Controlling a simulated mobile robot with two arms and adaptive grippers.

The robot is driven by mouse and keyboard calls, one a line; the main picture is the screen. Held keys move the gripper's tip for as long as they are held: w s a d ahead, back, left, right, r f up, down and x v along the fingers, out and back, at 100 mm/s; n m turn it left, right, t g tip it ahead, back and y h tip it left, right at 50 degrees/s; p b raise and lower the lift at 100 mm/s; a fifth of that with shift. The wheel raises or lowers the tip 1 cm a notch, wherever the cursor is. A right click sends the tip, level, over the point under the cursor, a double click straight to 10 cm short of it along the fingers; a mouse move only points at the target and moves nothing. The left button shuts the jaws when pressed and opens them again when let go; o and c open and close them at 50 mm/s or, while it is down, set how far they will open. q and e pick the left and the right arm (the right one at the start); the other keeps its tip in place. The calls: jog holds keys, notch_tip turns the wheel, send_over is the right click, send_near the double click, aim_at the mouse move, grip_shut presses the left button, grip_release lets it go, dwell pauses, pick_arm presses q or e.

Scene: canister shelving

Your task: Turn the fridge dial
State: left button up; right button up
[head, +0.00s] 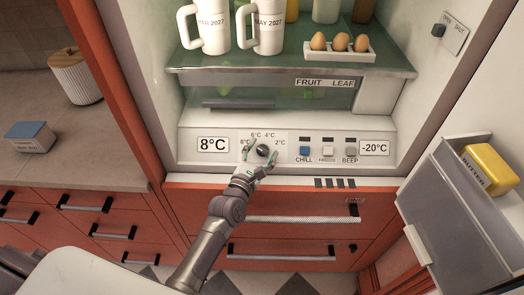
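The fridge dial (263,150) is a small dark round knob on the white control panel (187,147) below the shelf. Temperature marks of 8°C, 6°C, 4°C and 2°C are set around it. My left gripper (260,152) is at the panel with its greenish fingertips spread, one on each side of the dial. I cannot tell whether the fingers touch it. The knob's pointer is too small to read. The display left of the dial reads 8°C. My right gripper is not in view.
Right of the dial are the CHILL (304,151), FREEZE (327,151) and BEEP (350,152) buttons and a -20°C display (374,149). Above are a glass shelf with mugs (268,30) and an egg tray (340,53). The open door bin (455,215) with butter (490,168) is at right.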

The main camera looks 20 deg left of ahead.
pick_arm(q)
jog(key=c, duration=1.1)
